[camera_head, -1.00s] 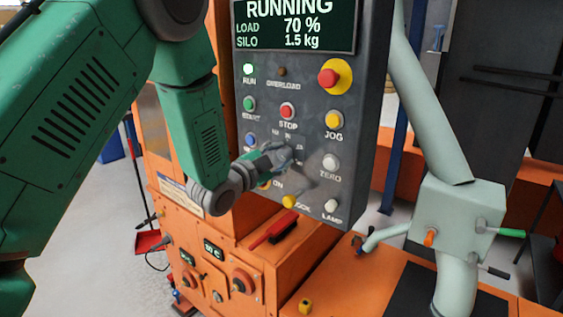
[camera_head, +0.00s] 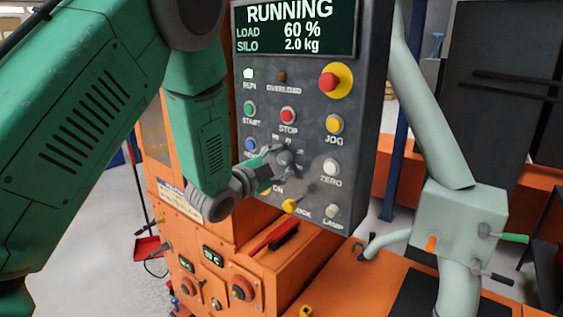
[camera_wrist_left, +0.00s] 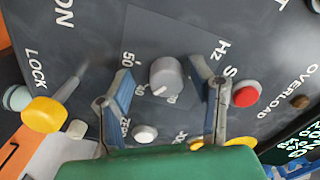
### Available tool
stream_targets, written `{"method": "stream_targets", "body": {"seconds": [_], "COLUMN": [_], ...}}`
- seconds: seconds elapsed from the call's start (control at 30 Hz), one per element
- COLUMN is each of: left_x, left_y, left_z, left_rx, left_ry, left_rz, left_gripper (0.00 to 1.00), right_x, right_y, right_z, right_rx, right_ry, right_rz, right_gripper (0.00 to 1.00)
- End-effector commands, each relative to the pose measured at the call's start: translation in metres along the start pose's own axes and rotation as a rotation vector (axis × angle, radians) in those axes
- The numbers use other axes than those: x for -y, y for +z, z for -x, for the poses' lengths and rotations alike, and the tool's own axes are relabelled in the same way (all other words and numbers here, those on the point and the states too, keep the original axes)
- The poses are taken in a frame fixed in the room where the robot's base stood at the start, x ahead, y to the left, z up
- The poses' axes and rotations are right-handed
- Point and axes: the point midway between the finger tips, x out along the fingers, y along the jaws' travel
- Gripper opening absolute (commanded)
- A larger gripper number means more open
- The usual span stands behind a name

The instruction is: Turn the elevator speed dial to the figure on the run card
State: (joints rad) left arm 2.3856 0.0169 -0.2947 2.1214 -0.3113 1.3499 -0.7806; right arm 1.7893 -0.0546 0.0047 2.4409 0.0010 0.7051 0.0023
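The grey speed dial (camera_head: 287,158) is on the dark control panel (camera_head: 310,110), partly hidden by my left gripper (camera_head: 274,160) in the head view. In the left wrist view the dial (camera_wrist_left: 166,76) is a round knob with a white pointer mark, with "Hz" and "50" printed near it; other figures are partly covered. My left gripper's fingers (camera_wrist_left: 164,90) are open, one on each side of the dial, with gaps visible. A white card with a blue header (camera_head: 173,187) is on the orange cabinet; its writing is too small to read. My right gripper is not in view.
A red emergency button (camera_head: 329,82), JOG (camera_head: 334,124), ZERO (camera_head: 331,167) and a yellow LOCK knob (camera_head: 290,206) surround the dial area. The display (camera_head: 295,28) reads RUNNING, load 60 %, silo 2.0 kg. A red-handled brush (camera_head: 272,238) lies below the panel.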

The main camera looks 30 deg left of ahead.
Motion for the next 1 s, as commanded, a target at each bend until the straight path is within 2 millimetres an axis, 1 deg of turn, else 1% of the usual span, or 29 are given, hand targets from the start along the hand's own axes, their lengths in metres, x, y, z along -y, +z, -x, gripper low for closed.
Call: {"method": "stream_targets", "body": {"seconds": [0.2, 0.33, 0.47, 0.7, 0.8, 0.9, 1.0], "left_x": [0.003, 0.003, 0.002, 0.001, 0.000, 0.000, 0.000], "left_y": [-0.001, -0.001, 0.000, 0.001, 0.002, 0.002, 0.002], "left_z": [0.000, 0.009, 0.031, 0.082, 0.099, 0.110, 0.116], "left_rx": [-0.003, -0.002, 0.000, 0.002, 0.002, 0.000, -0.001], "left_ry": [-0.006, -0.007, -0.005, -0.003, -0.003, -0.002, -0.003], "left_rz": [-0.001, -0.001, 0.000, 0.001, 0.001, 0.001, 0.001], "left_gripper": [0.49, 0.49, 0.49, 0.49, 0.49, 0.49, 0.49], "right_x": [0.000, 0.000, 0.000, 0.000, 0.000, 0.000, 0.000], "right_y": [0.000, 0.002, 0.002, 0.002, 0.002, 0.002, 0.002], "right_z": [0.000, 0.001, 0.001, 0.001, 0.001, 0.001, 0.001], "right_rx": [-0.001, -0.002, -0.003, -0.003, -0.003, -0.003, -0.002], "right_ry": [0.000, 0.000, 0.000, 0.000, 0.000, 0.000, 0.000], "right_rz": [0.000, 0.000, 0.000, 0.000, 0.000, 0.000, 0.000], "right_gripper": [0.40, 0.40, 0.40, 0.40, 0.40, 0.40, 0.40]}}
